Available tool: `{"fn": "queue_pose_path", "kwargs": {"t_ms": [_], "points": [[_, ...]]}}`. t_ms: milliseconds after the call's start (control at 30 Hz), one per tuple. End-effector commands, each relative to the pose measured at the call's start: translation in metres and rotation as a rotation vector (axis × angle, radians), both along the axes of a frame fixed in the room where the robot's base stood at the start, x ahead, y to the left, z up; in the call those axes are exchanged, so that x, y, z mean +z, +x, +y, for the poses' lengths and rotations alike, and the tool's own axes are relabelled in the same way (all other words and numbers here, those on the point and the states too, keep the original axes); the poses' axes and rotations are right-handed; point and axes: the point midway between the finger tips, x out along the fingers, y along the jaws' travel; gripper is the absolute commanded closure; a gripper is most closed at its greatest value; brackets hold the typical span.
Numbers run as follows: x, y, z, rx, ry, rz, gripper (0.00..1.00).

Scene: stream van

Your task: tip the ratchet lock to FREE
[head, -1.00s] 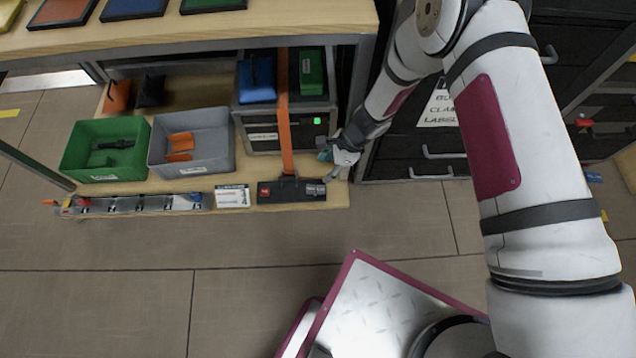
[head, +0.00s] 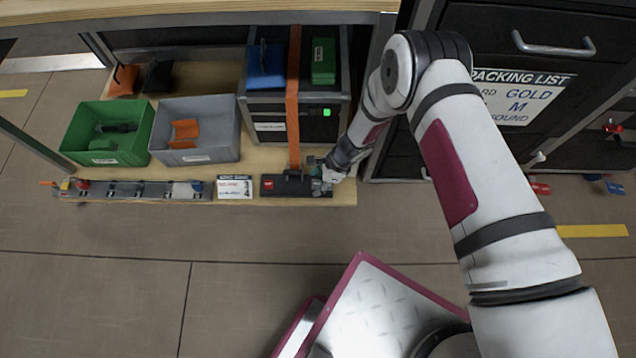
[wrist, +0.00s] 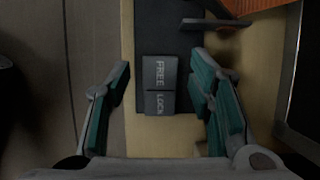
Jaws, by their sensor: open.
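The ratchet (head: 284,185) is a dark block at the front edge of the low wooden shelf, with an orange strap running up from it. In the wrist view its lock (wrist: 159,86) is a grey rocker lettered FREE on the farther half and LOCK on the nearer half. Which half is pressed down I cannot tell. My gripper (head: 326,175) is at the right end of the ratchet. In the wrist view my open gripper (wrist: 162,95) has a teal-padded finger on each side of the rocker, with nothing between the pads clearly gripped.
The orange strap (head: 294,90) crosses a dark case (head: 270,125) with a green light. A green bin (head: 75,140) and a grey bin (head: 225,125) stand to the left. A small printed card (head: 235,188) lies beside the ratchet. Dark drawers stand on the right; the floor in front is clear.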

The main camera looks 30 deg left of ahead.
Motion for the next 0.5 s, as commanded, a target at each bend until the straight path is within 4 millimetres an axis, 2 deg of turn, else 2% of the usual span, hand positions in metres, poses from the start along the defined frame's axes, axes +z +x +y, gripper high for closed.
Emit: {"fn": "queue_pose_path", "kwargs": {"t_ms": [100,400,467,500], "points": [[-0.007,-0.0015,0.0021,0.0,0.0,0.0,0.52],[-0.0078,-0.0016,0.0027,0.0,0.0,0.0,0.52],[-0.0078,-0.0016,0.0027,0.0,0.0,0.0,0.63],[-0.0077,-0.0016,0.0026,0.0,0.0,0.0,0.72]]}}
